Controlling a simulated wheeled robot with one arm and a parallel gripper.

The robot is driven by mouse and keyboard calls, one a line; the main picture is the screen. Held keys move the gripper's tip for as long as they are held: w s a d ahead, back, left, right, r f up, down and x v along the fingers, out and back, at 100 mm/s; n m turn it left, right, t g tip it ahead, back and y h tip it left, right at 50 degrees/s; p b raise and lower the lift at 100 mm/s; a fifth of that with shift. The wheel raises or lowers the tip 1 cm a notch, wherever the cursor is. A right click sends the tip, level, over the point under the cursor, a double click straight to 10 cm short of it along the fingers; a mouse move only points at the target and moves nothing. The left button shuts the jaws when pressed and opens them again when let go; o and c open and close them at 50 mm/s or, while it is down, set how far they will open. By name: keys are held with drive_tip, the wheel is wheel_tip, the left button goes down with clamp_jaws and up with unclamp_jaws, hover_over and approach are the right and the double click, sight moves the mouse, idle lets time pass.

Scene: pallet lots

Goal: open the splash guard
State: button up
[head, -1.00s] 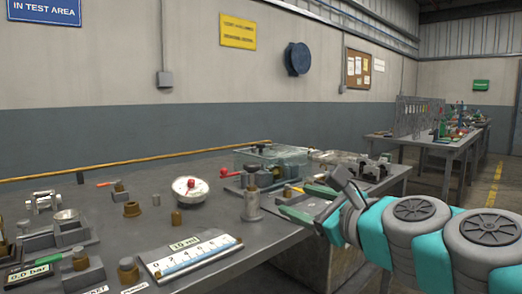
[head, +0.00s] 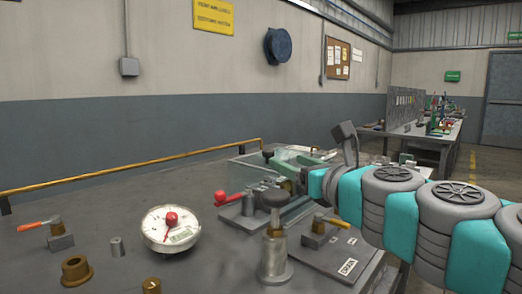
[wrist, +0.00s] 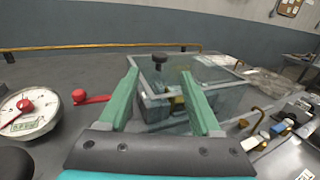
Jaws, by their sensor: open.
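The splash guard (wrist: 225,72) is a clear box-like cover with pale edges and a black knob (wrist: 159,58) on top. In the head view the guard (head: 240,172) stands at the bench's far right part, partly hidden by my arm. Its knob (head: 267,155) shows just left of my gripper. My gripper (wrist: 160,75) is open, with two green fingers pointing towards the guard. In the wrist view the knob appears between the fingertips and beyond them, apparently untouched. A block-like thing inside the guard is blurred through the clear wall.
A red-handled valve (head: 228,198) and a round white gauge (head: 170,228) stand left of the guard. A metal post with a dark top (head: 276,240) stands in front. A yellow rail (head: 130,166) runs along the back edge. Small brass fittings lie around.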

sight(271, 153)
drive_tip(key=shift+x, duration=3.85)
clamp_jaws()
